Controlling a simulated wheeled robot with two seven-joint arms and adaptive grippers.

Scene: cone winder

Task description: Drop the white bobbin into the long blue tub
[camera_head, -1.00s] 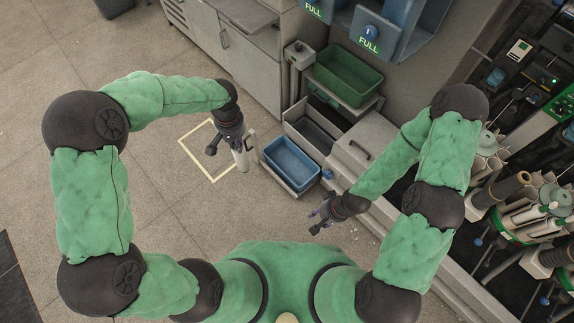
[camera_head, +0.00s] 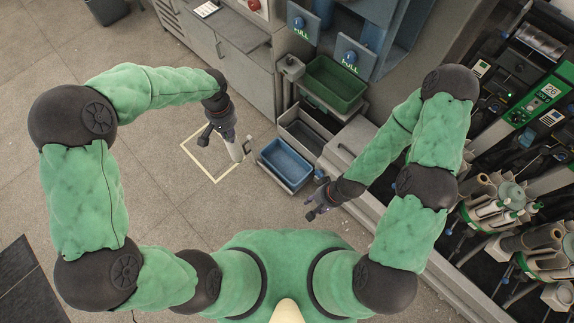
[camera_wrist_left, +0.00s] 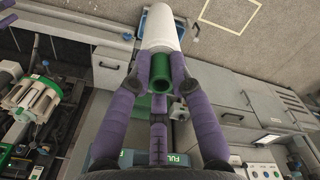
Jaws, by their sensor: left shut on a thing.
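My left gripper (camera_head: 230,136) is shut on the white bobbin (camera_head: 236,151), which hangs below it, left of the blue tub. In the left wrist view the purple fingers (camera_wrist_left: 160,66) pinch the white bobbin (camera_wrist_left: 161,28) near its end, where a green tube end (camera_wrist_left: 160,78) shows. The long blue tub (camera_head: 286,163) stands low in front of the grey cabinet; the part of it that shows looks empty. My right gripper (camera_head: 316,208) hangs below and right of the tub, with no object visible in it; its finger opening is too small to judge.
A green tub (camera_head: 334,84) and a grey bin (camera_head: 303,132) stand behind the blue tub. A yellow outlined square (camera_head: 208,178) marks the open floor at left. Cabinets (camera_head: 235,62) line the back. The winder with its cones (camera_head: 500,212) fills the right side.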

